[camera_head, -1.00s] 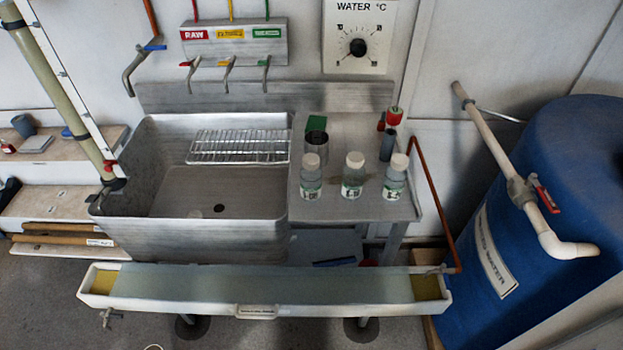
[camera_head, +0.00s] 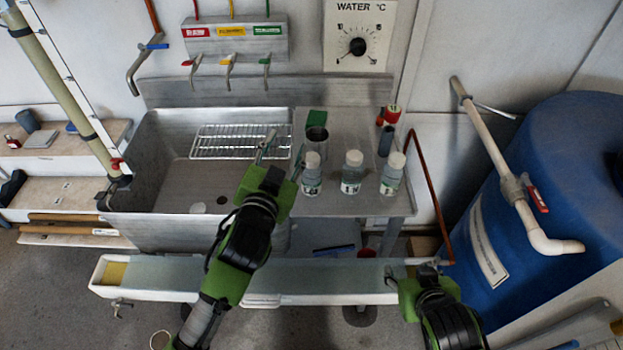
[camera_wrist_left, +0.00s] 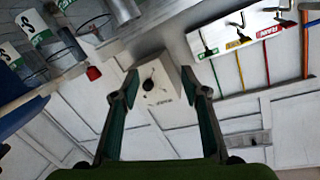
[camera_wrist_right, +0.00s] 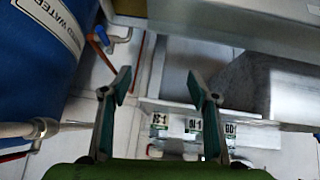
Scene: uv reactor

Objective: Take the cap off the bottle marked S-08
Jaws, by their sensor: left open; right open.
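Three clear bottles with white caps stand upright in a row on the steel drainboard: a left bottle (camera_head: 312,182), a middle bottle (camera_head: 351,181) and a right bottle (camera_head: 391,182). Their labels are too small or blurred to tell which is S-08. My left gripper (camera_head: 283,156) is open and empty, over the sink's right side, just left of the left bottle. My right gripper (camera_head: 412,269) is open and empty, low in front of the drainboard, near the trough's right end. The bottles also show, upside down, in the right wrist view (camera_wrist_right: 191,148).
The sink (camera_head: 160,160) holds a wire rack (camera_head: 238,145). A long trough (camera_head: 150,285) runs in front; a blue barrel (camera_head: 575,160) is right.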

